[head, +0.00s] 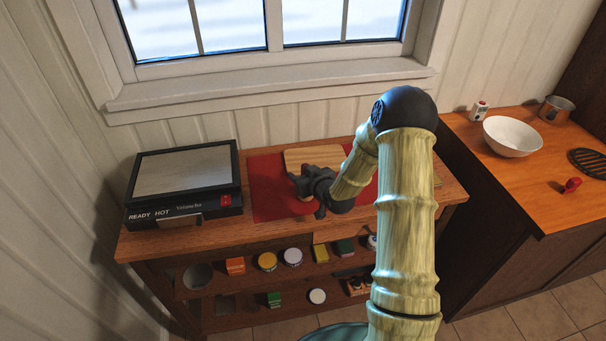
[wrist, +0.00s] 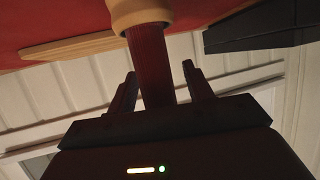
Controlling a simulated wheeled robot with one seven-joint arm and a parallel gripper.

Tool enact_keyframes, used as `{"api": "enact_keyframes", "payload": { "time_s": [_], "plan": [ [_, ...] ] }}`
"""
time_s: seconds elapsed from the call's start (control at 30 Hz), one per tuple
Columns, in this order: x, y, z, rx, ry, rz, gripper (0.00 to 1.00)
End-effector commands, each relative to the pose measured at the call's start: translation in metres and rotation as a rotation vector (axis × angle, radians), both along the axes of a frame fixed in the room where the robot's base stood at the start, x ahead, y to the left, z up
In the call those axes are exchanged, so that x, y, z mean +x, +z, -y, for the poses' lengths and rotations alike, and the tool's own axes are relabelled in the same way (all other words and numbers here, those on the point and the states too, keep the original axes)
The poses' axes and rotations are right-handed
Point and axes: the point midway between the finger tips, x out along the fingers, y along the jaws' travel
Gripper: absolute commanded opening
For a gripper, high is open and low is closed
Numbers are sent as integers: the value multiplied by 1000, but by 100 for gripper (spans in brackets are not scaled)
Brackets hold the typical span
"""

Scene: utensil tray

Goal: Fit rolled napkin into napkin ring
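In the wrist view a dark red rolled napkin (wrist: 151,60) runs from a tan napkin ring (wrist: 140,13) down behind the body of my gripper (wrist: 160,80). One end of the roll meets the ring; how deep it sits inside I cannot tell. My gripper's two fingers stand on either side of the roll, with narrow gaps visible, so it looks open around the napkin. In the head view my gripper (head: 298,186) is low over the red mat (head: 271,202) and largely hides the napkin and ring.
A wooden board (head: 314,155) lies at the back of the mat. A black hot-plate unit (head: 184,184) stands at the left of the table (head: 240,237). Shelves below hold several small jars and boxes. A white bowl (head: 512,136) stands on the right counter.

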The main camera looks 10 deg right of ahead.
Motion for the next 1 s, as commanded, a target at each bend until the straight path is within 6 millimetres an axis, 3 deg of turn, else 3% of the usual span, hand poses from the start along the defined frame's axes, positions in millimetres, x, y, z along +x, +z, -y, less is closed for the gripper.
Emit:
{"api": "enact_keyframes", "payload": {
  "time_s": [0.47,1.0],
  "plan": [
    [-7,6,3,-1,-1,0,51],
    [-94,42,28,-2,-2,1,51]
  ]
}}
